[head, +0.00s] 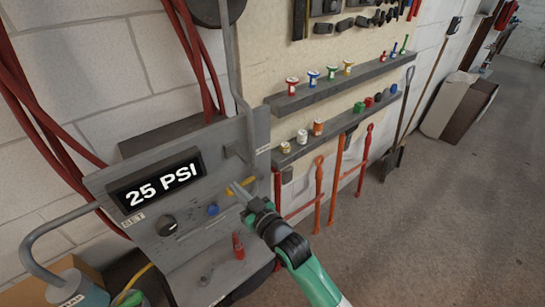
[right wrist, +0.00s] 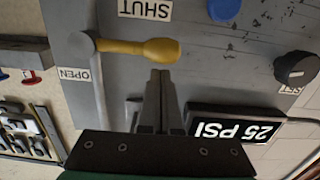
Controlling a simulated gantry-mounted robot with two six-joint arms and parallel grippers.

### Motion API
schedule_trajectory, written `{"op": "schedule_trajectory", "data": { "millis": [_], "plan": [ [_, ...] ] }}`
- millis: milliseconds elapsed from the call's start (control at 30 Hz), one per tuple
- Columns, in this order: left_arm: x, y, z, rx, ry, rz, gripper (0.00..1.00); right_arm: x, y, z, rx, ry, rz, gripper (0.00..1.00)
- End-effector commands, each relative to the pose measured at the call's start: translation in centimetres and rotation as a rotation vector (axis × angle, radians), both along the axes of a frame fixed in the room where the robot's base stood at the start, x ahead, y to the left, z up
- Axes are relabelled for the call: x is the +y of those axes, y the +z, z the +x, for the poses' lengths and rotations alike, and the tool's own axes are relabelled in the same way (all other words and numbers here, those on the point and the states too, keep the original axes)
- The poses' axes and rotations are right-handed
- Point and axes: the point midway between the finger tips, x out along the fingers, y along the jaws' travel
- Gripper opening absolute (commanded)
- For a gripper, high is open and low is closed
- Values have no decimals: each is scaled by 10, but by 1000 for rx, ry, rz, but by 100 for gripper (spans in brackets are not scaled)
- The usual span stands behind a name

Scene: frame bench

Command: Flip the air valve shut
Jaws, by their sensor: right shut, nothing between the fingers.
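The air valve has a yellow lever handle (right wrist: 140,48) on the grey panel (right wrist: 205,75). In the right wrist view the handle lies sideways, its thick grip to the right and its pivot at the left by a grey pipe. The SHUT label (right wrist: 145,9) is above it and the OPEN label (right wrist: 73,75) below left in that view. My right gripper (right wrist: 160,75) is shut and empty, its tips just beside the grip; I cannot tell if they touch. My left gripper is not in view.
The panel also carries a 25 PSI display (head: 157,180), a black SET knob (head: 166,224) and a blue button (head: 213,209). A red part (head: 238,245) stands lower on the bench.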

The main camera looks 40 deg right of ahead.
Motion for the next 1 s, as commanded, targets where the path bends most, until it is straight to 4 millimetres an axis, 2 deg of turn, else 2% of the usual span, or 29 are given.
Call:
{"op": "schedule_trajectory", "data": {
  "millis": [633, 767, 967, 1000],
  "plan": [
    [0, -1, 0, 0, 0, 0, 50, 1, -2, 0, 2, 1, -31, 0],
    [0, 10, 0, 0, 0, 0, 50, 2, 10, -1, 2, 1, -31, 0],
    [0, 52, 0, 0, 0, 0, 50, 6, 53, -4, 2, 8, -32, 0],
    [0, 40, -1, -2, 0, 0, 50, 6, 37, -18, 5, 6, -31, 0]
  ]
}}
